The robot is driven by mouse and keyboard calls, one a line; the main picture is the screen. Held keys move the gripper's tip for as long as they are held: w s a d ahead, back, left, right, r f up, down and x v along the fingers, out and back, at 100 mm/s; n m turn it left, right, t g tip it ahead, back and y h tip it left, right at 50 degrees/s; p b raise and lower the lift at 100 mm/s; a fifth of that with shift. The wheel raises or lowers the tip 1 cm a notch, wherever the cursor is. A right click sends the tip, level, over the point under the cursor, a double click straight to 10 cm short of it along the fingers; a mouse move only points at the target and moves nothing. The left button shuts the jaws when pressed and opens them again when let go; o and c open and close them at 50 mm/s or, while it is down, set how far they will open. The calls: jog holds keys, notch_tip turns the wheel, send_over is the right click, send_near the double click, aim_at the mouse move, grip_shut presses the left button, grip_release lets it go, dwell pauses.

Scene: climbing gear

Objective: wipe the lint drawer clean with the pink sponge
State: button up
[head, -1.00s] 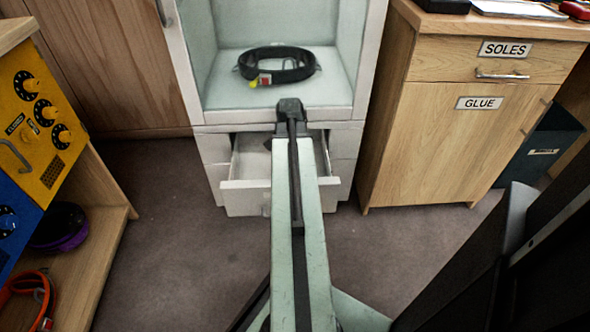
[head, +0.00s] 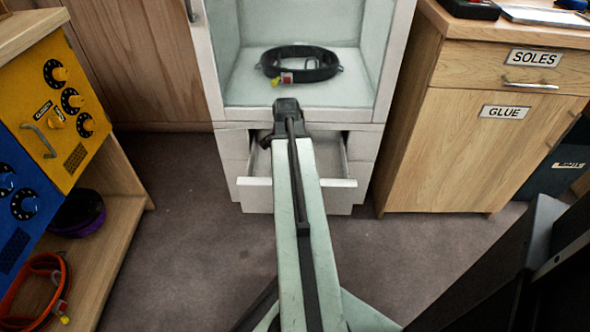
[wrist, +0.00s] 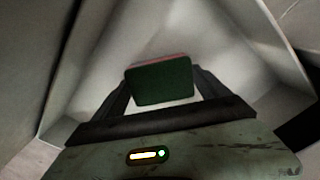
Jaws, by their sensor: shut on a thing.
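The lint drawer (head: 255,195) is pulled open at the bottom of the pale cabinet, below its open compartment, in the head view. My arm crosses over it and hides its middle. In the wrist view my gripper (wrist: 162,95) is shut on the pink sponge (wrist: 158,62), which shows a dark green face with a thin pink edge at its top. Pale walls of the drawer (wrist: 85,60) surround the sponge on both sides. Whether the sponge touches the drawer floor I cannot tell. The gripper's fingers are hidden in the head view.
A dark belt-like loop (head: 300,65) lies in the compartment above the drawer. A wooden cabinet (head: 490,150) labelled SOLES and GLUE stands to the right. A wooden shelf unit (head: 115,215) with yellow and blue panels stands at the left. Bare carpet lies between.

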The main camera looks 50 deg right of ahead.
jog(key=shift+w+a, duration=0.2)
jog(key=shift+w, duration=0.05)
jog(key=shift+f, duration=0.2)
jog(key=shift+s+d+r, duration=0.1)
jog(key=shift+s+d, duration=0.4)
jog(key=shift+s, duration=0.2)
jog(key=shift+s+d+r, duration=0.1)
jog(key=shift+s+d, duration=0.4)
jog(key=shift+s, duration=0.2)
jog(key=shift+s+d+f, duration=0.1)
jog(key=shift+s+d, duration=0.65)
jog(key=shift+s, duration=0.3)
jog(key=shift+s+d+r, duration=0.1)
jog(key=shift+s+d, duration=0.7)
jog(key=shift+s, duration=0.3)
jog(key=shift+s+d+f, duration=0.1)
jog(key=shift+s+d, duration=0.65)
jog(key=shift+s, duration=0.3)
notch_tip(320, 180, up, 6)
jog(key=p, duration=0.6)
jog(key=shift+w, duration=0.1)
